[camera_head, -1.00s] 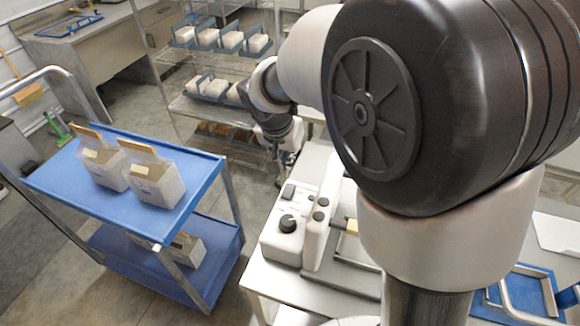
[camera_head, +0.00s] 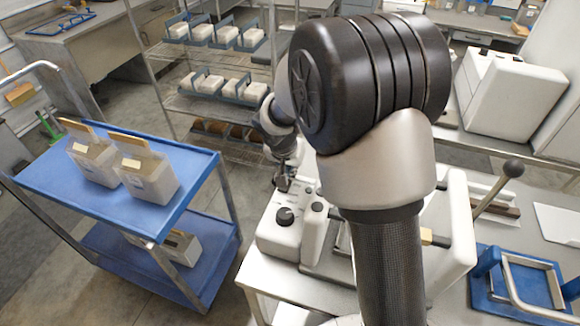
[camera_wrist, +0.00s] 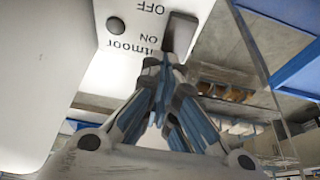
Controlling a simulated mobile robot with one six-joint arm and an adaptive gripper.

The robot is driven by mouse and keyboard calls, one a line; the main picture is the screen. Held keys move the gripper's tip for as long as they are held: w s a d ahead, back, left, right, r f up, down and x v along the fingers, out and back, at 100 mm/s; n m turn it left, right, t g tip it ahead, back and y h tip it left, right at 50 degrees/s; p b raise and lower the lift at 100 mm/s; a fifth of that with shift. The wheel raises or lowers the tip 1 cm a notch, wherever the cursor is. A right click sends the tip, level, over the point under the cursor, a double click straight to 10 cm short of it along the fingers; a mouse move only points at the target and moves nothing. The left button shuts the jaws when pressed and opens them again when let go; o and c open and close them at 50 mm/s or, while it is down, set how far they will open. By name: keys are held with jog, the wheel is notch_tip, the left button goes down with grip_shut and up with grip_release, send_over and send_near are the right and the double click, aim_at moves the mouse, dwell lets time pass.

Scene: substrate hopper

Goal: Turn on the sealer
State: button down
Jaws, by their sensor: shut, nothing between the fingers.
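The sealer (camera_head: 272,241) is a white machine on the table, with a black round knob (camera_head: 285,216) on its top. In the wrist view its white panel (camera_wrist: 75,50) carries upside-down OFF and ON labels beside a dark rocker switch (camera_wrist: 181,33). My gripper (camera_head: 283,184) is over the far end of this panel and covers the switch in the head view. In the wrist view my gripper (camera_wrist: 170,70) has its fingertips together and empty, at the ON end of the switch. I cannot tell whether they touch it or which way the rocker is tilted.
A blue cart (camera_head: 50,172) with boxes of substrate stands left of the table. A wire rack (camera_head: 165,95) with more boxes is behind. A lever with a dark ball (camera_head: 513,168) rises at right, near a blue fixture (camera_head: 480,295).

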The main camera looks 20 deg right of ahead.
jog(key=shift+p, duration=0.55)
jog(key=shift+w+d+p, duration=0.1)
jog(key=shift+w+p, duration=0.05)
jog(key=shift+p, duration=0.55)
jog(key=g+p, duration=0.1)
jog(key=p, duration=0.1)
jog(key=shift+w+d+f+y+p, duration=0.2)
jog(key=shift+y+p, duration=0.1)
jog(key=shift+p, duration=0.1)
jog(key=shift+f, duration=0.3)
jog(key=shift+a, duration=0.1)
jog(key=shift+s+a+b, duration=0.1)
jog(key=shift+b, duration=0.25)
jog(key=shift+s+a+r, duration=0.3)
jog(key=shift+s+r, duration=0.05)
jog(key=shift+s, duration=0.2)
